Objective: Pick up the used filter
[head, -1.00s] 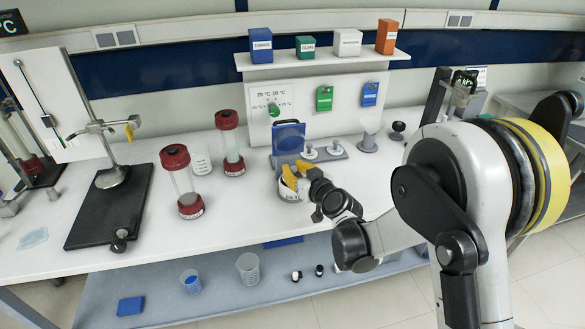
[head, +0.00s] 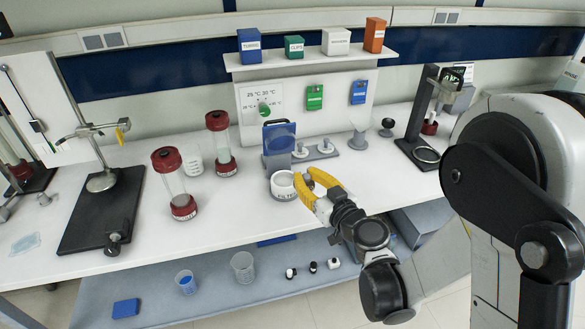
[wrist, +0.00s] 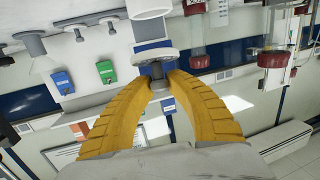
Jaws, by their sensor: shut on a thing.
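My gripper (head: 307,176) has yellow fingers and is shut on a small pale disc with a short stem, which I take to be the used filter. In the wrist view the disc (wrist: 154,56) is beyond the fingertips, with its stem between the fingers (wrist: 160,82). In the head view the fingers mostly hide it. The gripper is just right of a round white dish (head: 284,188) with a label on its front. I cannot tell how high the disc is above the bench.
Behind stand a blue-framed holder (head: 279,140) and a grey base with two white-topped pieces (head: 316,153). Two red-capped columns (head: 177,185) (head: 220,146) and a beaker (head: 191,160) are to the left. The bench front is clear; a lower shelf (head: 215,300) holds beakers and small items.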

